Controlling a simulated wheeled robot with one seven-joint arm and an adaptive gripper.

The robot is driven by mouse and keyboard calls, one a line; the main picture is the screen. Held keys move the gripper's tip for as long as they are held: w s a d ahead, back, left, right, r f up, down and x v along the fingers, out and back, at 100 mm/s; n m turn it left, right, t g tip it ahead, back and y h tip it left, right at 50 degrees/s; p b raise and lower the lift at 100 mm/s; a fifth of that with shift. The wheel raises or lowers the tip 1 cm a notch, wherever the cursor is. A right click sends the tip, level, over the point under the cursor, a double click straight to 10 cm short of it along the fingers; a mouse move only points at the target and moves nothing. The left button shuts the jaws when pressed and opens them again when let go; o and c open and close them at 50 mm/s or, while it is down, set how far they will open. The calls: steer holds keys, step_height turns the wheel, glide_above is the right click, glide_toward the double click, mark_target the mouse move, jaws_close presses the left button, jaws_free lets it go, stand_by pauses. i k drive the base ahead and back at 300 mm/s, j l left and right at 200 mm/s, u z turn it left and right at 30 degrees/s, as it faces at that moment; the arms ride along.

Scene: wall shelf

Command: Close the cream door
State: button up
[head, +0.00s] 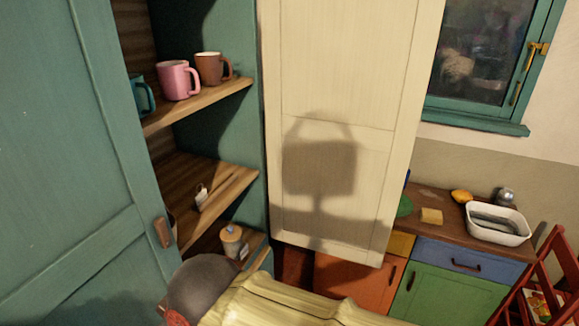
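The cream door (345,95) stands open at the right side of the teal wall cupboard, its tall panel facing me. No handle shows on the side I see. A dark shadow falls across its middle and lower part. My gripper is not in view.
A teal door (75,150) with a wooden knob (162,232) stands open at left. Shelves hold a pink mug (178,81), a brown mug (211,69) and a teal mug (142,96). Beyond the cream door are a counter (440,203) with a white basin (497,224), and a red chair (540,285).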

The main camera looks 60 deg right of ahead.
mark_target(346, 82)
steer(key=k+l, duration=0.15)
steer(key=l, duration=0.2)
steer(key=k+l, duration=0.15)
steer(key=l, duration=0.2)
steer(key=k+l, duration=0.1)
steer(key=l, duration=0.25)
steer(key=k+l, duration=0.15)
steer(key=l, duration=0.15)
steer(key=k+l, duration=0.15)
steer(key=l, duration=0.2)
steer(key=k+l, duration=0.15)
steer(key=l, duration=0.2)
steer(key=u, duration=0.05)
